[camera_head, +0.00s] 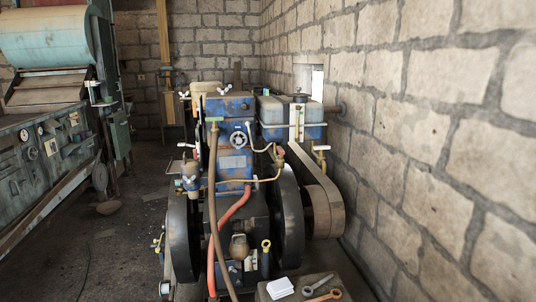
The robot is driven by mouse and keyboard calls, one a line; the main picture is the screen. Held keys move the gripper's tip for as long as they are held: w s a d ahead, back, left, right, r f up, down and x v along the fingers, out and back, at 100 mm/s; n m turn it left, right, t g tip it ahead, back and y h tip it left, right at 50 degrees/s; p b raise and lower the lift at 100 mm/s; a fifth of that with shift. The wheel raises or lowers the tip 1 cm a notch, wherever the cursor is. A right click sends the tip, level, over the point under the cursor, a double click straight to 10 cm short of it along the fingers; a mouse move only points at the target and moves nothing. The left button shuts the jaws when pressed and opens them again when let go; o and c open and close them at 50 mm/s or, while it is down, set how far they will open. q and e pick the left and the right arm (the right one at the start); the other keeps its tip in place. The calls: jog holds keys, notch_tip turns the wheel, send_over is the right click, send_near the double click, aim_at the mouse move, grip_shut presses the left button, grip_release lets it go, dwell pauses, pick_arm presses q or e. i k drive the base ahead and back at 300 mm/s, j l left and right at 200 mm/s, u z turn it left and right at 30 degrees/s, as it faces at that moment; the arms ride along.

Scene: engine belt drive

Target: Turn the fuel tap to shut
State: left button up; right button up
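A blue engine (232,160) stands in the middle with a flywheel on each side. A pale tank with a blue lower part (272,112) sits behind it on the right. A small brass fitting with a light handle (321,152) shows just right of the tank; it may be the fuel tap, but it is too small to tell its setting. Another brass and blue fitting (190,176) is on the engine's left side. A thin yellow pipe (237,181) crosses the engine front. Neither of my grippers is in view.
A wide belt (318,178) runs on a pulley right of the engine, close to the block wall (430,130). A stand at the front holds wrenches (322,290) and a white pad (280,287). A control-panel machine (40,150) stands left. Floor (125,240) between is mostly clear.

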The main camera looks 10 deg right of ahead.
aim_at(280, 152)
jog(key=i+z, duration=0.15)
jog(key=i, duration=0.3)
jog(key=i+j+z, duration=0.2)
jog(key=i, duration=0.2)
jog(key=i+j, duration=0.15)
jog(key=j, duration=0.25)
jog(key=i+j, duration=0.15)
jog(key=j, duration=0.25)
